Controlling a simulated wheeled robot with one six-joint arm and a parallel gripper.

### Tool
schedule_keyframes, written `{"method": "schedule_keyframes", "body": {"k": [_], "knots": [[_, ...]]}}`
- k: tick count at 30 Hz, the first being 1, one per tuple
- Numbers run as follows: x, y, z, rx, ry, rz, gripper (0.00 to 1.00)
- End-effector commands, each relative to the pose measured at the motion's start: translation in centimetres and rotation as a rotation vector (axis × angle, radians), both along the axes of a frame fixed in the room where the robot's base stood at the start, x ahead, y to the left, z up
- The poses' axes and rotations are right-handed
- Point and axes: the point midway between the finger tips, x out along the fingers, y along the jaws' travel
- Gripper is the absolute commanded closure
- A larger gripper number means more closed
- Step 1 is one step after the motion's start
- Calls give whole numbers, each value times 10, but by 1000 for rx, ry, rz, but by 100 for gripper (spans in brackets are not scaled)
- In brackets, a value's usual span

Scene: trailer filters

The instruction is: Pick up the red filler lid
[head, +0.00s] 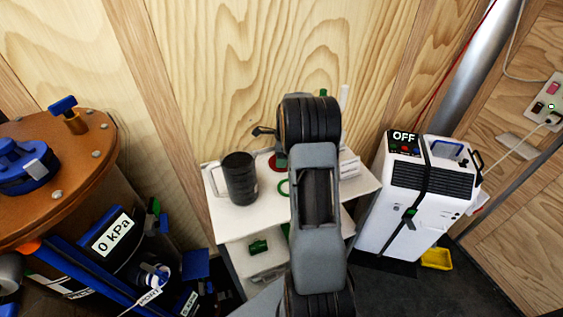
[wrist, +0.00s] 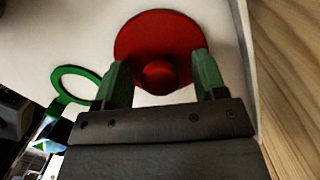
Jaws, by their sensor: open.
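The red filler lid (wrist: 157,35) is a round red disc with a knob (wrist: 160,75) in the middle. It lies on the white shelf top, near its edge by the wooden wall. In the head view only a sliver of the red lid (head: 275,163) shows beside my arm, which hides the rest. In the wrist view my gripper (wrist: 160,72) is open, with one green finger on each side of the knob. I cannot tell whether the fingers touch the lid.
A green ring (wrist: 77,84) lies left of the lid. A dark mug (head: 239,178) stands on the white shelf unit (head: 228,222). A white machine marked OFF (head: 420,195) is to the right, and a copper-topped tank (head: 60,165) is at the left.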

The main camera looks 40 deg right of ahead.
Motion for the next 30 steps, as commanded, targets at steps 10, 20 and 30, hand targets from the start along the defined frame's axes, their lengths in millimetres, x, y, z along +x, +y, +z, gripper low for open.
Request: {"method": "schedule_keyframes", "body": {"k": [10, 20, 30], "knots": [[0, 0, 1, -1, -1, 0, 52], [0, 0, 1, -1, -1, 0, 84], [0, 0, 2, -1, -2, 0, 89]]}}
